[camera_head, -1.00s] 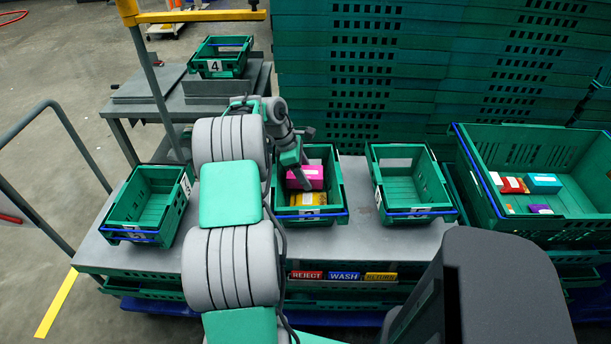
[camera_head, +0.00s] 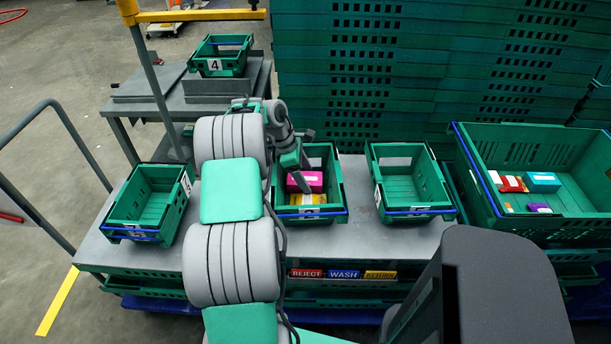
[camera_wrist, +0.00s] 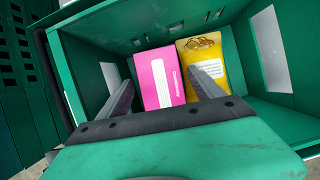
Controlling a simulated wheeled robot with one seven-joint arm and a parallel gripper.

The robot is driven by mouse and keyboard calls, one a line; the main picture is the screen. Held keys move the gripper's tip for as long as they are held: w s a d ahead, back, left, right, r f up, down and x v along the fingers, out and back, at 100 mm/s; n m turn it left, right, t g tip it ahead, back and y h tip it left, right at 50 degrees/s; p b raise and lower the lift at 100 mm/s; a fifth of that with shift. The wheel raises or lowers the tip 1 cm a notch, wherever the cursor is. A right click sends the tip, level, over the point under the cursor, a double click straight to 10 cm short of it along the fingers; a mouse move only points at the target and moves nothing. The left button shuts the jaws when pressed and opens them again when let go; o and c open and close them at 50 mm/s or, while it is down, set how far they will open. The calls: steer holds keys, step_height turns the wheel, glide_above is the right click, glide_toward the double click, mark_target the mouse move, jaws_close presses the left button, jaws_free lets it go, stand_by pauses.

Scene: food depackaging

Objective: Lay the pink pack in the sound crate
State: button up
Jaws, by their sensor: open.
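The pink pack (camera_head: 305,182) lies in the middle crate (camera_head: 344,205) on the grey table, beside a yellow pack (camera_head: 308,199). In the wrist view the pink pack (camera_wrist: 160,78) has a white label and lies left of the yellow pack (camera_wrist: 210,66). My gripper (camera_wrist: 164,82) is open. In the wrist view one finger shows left of the pink pack and the other lies over the yellow pack's near part. I cannot tell whether either finger touches a pack. Which crate is the sound one is not marked in view.
An empty crate (camera_head: 150,201) stands at the left and another (camera_head: 405,181) right of the middle crate. A large crate (camera_head: 482,200) at the right holds several small packs. Crate 4 (camera_head: 220,54) stands on a side table behind. Stacked crates (camera_head: 360,60) rise at the back.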

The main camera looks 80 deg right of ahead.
steer(key=shift+a+f, duration=0.1)
steer(key=s+d+p+v, duration=0.1)
steer(key=p+v, duration=0.2)
steer(key=v, duration=1)
steer(key=w+a+r+t+h, duration=0.15)
steer(key=w+a+r, duration=0.25)
steer(key=w+a, duration=0.6)
steer(key=w+a+r+t+h, duration=0.15)
steer(key=w+a+r, duration=0.25)
steer(key=w+a, duration=0.65)
steer(key=s+a+f+m+t+y, duration=0.1)
steer(key=a+t+y, duration=0.1)
steer(key=a, duration=1.5)
steer(key=s+a+f+m+t+y, duration=0.1)
steer(key=a+f+t+y, duration=0.1)
steer(key=a, duration=1.5)
steer(key=shift+s+a, duration=0.3)
steer(key=shift+a, duration=0.1)
